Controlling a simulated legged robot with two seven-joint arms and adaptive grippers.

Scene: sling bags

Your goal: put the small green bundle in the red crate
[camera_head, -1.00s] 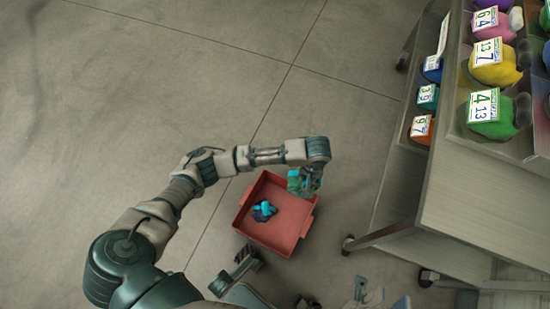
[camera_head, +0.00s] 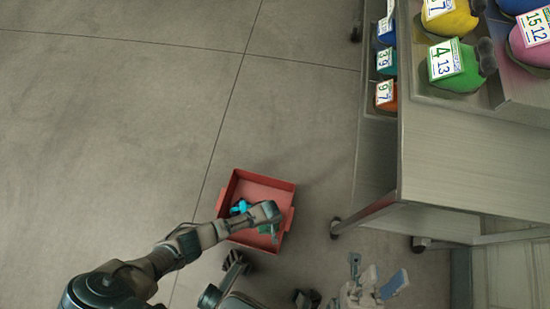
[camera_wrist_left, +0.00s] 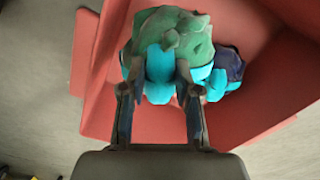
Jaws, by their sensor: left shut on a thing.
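The small green bundle (camera_wrist_left: 195,40), with cyan parts, is held between the two fingers of my left gripper (camera_wrist_left: 158,100) in the left wrist view. In the head view my left gripper (camera_head: 270,224) hangs over the lower right part of the red crate (camera_head: 234,190), and the bundle (camera_head: 267,230) is mostly hidden by it. The wrist view shows the crate (camera_wrist_left: 270,90) behind the bundle. I cannot tell whether the bundle touches its floor. My right gripper (camera_head: 374,276) is near the bottom edge of the head view, apart from the crate, fingers spread and empty.
A dark blue and cyan bundle (camera_wrist_left: 229,68) lies in the crate. A rack (camera_head: 470,150) on the right holds several coloured bags with number tags, including a green bag (camera_head: 455,68); its wheeled legs stand right of the crate. The floor left of the crate is clear.

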